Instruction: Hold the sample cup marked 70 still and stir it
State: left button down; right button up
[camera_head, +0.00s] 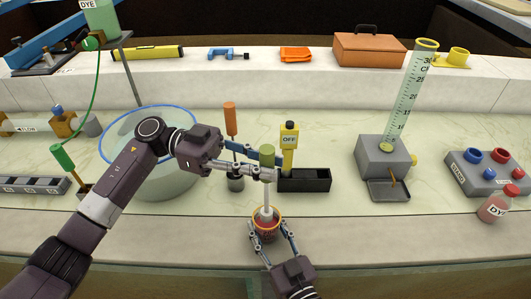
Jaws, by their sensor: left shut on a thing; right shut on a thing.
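The sample cup (260,233), with a yellow rim and dark red contents, stands at the front of the pale counter. I cannot read its marking. My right gripper (268,240) comes from the bottom edge and is shut on the cup from both sides. My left gripper (268,172) is above the cup and shut on a stirrer (267,153) with an olive-green handle. The stirrer is roughly upright, and its pale shaft goes down into the cup. Its lower tip is hidden in the cup.
An orange-handled tool (230,118) stands in a grey holder behind my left gripper. A black tray (318,181) with a yellow "OFF" piece (289,142) is close right. A large glass bowl (180,180) lies left, partly behind my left arm.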

pick_arm(q)
jog(key=shift+f, duration=3.7)
